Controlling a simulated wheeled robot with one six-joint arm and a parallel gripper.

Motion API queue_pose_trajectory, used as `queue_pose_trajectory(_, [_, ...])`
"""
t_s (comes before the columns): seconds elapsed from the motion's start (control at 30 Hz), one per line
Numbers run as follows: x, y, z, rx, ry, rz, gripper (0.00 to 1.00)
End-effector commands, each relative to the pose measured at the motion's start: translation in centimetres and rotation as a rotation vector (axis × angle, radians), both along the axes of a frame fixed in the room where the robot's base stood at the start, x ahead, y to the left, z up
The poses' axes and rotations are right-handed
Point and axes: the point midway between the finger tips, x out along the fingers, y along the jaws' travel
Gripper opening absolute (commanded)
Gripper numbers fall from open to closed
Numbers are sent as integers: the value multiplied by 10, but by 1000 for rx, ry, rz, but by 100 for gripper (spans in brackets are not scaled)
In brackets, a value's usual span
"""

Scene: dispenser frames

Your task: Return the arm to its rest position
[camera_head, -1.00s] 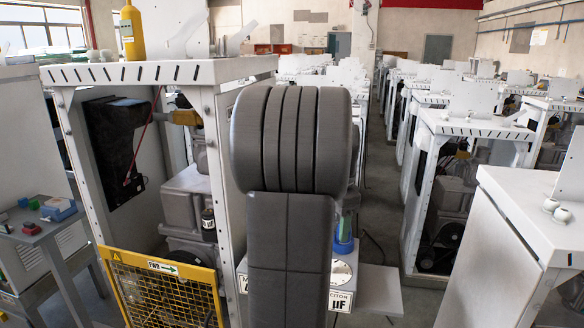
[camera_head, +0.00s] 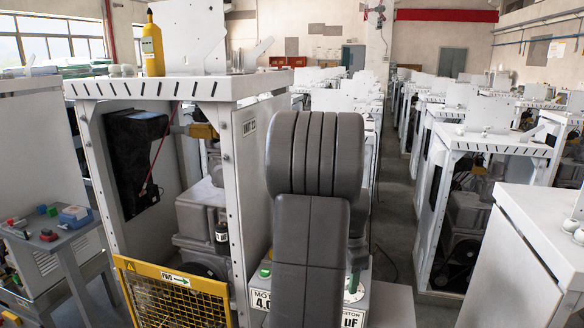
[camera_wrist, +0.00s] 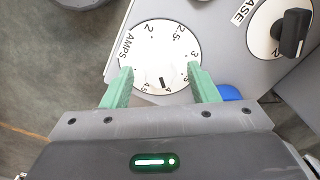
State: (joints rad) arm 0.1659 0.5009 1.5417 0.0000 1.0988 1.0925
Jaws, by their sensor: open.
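My gripper (camera_wrist: 161,88) shows in the wrist view with two green fingers apart and nothing between them. Beyond the fingertips lies a white dial (camera_wrist: 158,55) marked AMPS with numbers; I cannot tell the gap between fingers and dial. A black knob on a second white dial (camera_wrist: 291,32) is at the upper right. In the head view my dark grey arm (camera_head: 315,200) stands upright in the middle and hides most of the grey labelled box (camera_head: 260,295). My gripper is mostly hidden behind the arm there.
A white open-framed cabinet (camera_head: 240,150) stands close left of my arm, with a yellow mesh guard (camera_head: 175,295) low in front. A yellow bottle (camera_head: 152,48) is on its top. A small side table (camera_head: 75,240) is at far left. White cabinets (camera_head: 478,190) line the right; an aisle (camera_head: 392,215) runs between.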

Motion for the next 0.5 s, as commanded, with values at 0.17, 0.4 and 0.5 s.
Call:
queue_pose_trajectory(0.17, [0, 0, 4, 0, -1, -1, 54])
queue_pose_trajectory(0.4, [1, 0, 37, -1, -7, -4, 54])
queue_pose_trajectory(0.5, [1, 0, 57, -1, -7, -3, 54])
